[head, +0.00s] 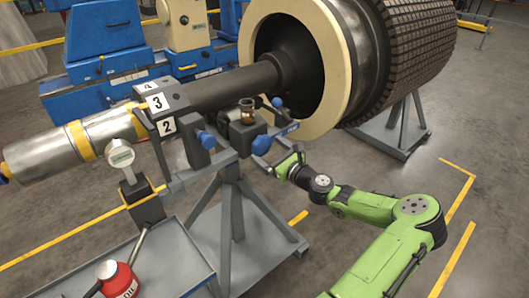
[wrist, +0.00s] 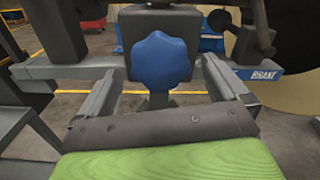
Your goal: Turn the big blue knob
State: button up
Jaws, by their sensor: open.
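The big blue knob (wrist: 160,60) has a lobed rim and faces me in the wrist view, on a dark block of the rotor stand. In the head view the blue knob (head: 262,145) shows just ahead of my gripper (head: 273,153). In the wrist view my gripper (wrist: 161,72) is open, with one finger left and one finger right of the knob. A gap shows between each finger and the knob. I cannot tell how deep the fingertips reach along it.
Another blue knob (head: 206,139) is on the stand (head: 235,205), left of mine. The large rotor (head: 405,45) and its cream ring are behind. A red oil can (head: 120,279) stands on a cart, front left. Floor right is clear.

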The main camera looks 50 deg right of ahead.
jog(key=shift+w+d, duration=0.15)
jog(key=shift+w, duration=1.1)
jog(key=c, duration=1)
jog(key=n, duration=0.4)
jog(key=shift+n+p, duration=0.3)
jog(key=shift+n, duration=2)
jog(key=shift+b, duration=0.3)
